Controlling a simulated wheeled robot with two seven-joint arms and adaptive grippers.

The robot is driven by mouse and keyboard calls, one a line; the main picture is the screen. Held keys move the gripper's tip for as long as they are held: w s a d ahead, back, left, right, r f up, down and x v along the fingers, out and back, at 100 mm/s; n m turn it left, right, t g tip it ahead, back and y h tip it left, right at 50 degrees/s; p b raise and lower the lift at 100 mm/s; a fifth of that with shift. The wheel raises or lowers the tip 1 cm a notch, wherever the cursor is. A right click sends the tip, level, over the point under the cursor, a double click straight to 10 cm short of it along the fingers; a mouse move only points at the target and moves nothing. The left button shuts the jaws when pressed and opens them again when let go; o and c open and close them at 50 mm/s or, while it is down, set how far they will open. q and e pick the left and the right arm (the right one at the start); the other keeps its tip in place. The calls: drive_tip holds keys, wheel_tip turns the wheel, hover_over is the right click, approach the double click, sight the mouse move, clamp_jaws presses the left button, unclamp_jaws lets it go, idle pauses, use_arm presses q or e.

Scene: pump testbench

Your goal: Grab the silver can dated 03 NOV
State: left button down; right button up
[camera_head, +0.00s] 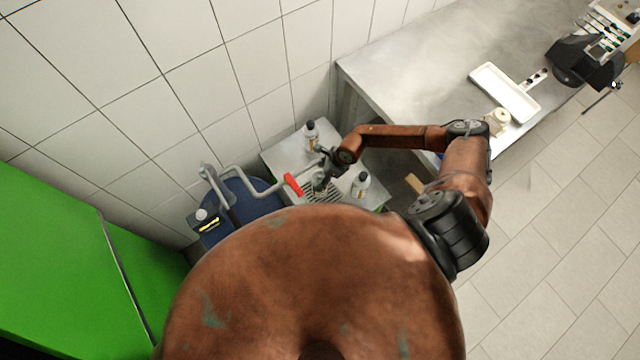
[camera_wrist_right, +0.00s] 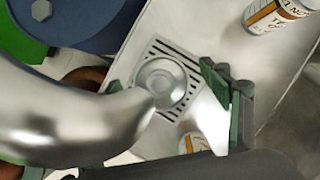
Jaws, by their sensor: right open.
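My right gripper (camera_head: 324,168) is open above the small steel table, by the drain grate (camera_head: 326,192). In the right wrist view its green-padded fingers (camera_wrist_right: 226,90) are beside the grate, apart from the cans. A can with an orange-and-white label (camera_wrist_right: 283,13) lies in the top right corner; its print is cut off and I cannot read the full date. Another labelled can (camera_wrist_right: 194,142) is mostly hidden below the fingers. In the head view, dark-topped containers stand at the back (camera_head: 311,134) and right (camera_head: 360,184).
A thick silver pipe (camera_wrist_right: 60,110) crosses close in front of the wrist camera. A workbench (camera_head: 410,75) with a white tray (camera_head: 503,92) is at the right.

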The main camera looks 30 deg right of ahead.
drive_tip(key=shift+c, duration=0.4)
clamp_jaws()
idle(0.5)
drive_tip(key=shift+w+r, duration=0.1)
